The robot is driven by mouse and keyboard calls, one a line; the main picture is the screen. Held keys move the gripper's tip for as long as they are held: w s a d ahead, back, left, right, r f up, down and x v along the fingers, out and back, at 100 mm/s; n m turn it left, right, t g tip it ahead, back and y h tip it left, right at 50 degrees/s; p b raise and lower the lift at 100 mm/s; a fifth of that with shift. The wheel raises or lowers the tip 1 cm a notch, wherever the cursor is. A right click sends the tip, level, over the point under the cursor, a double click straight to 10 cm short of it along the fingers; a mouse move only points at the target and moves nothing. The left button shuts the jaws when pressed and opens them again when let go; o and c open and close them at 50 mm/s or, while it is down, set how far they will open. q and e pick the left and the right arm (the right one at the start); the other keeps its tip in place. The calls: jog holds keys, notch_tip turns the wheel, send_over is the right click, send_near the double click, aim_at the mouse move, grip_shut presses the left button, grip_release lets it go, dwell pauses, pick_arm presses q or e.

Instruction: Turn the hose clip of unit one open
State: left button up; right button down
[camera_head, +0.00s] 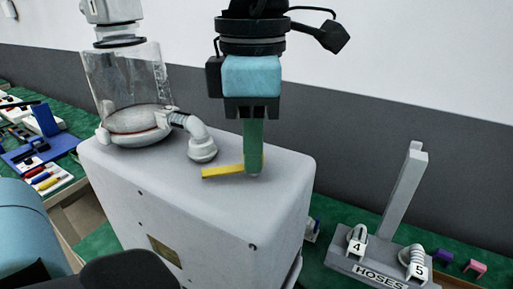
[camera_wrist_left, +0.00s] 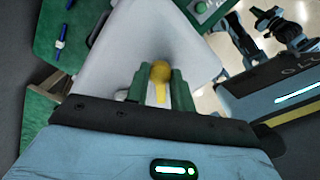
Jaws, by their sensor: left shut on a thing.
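The yellow hose clip (camera_head: 220,171) lies as a flat bar on top of the pale pump unit (camera_head: 200,215), its free end pointing left. My left gripper (camera_head: 254,170) comes down from above, with its green fingers at the clip's right end. In the left wrist view, the fingers (camera_wrist_left: 159,88) are shut on the yellow clip (camera_wrist_left: 160,71), whose rounded end shows between them. A white hose elbow (camera_head: 200,142) from the clear canister (camera_head: 125,80) meets the unit's top to the left of the clip. No unit number is readable. My right gripper is not visible.
A grey hose stand (camera_head: 372,268) marked HOSES, with hoses at 4 and 5, stands at lower right on the green bench. Purple and pink clips (camera_head: 474,266) lie beyond it. A tray of coloured parts (camera_head: 45,172) is at left. A wall is behind.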

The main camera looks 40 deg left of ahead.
pick_arm(q)
jog(key=n+b, duration=0.1)
jog(key=n, duration=0.2)
jog(key=shift+n, duration=0.4)
jog(key=n+b, duration=0.1)
jog(key=n, duration=0.1)
jog(key=shift+n, duration=0.3)
jog(key=shift+n+b, duration=0.3)
jog(key=shift+n, duration=1.1)
jog(key=o, duration=1)
notch_tip(320, 180, up, 6)
jog(key=shift+r+p, duration=0.25)
jog(key=shift+p, duration=0.2)
jog(key=shift+r, duration=0.7)
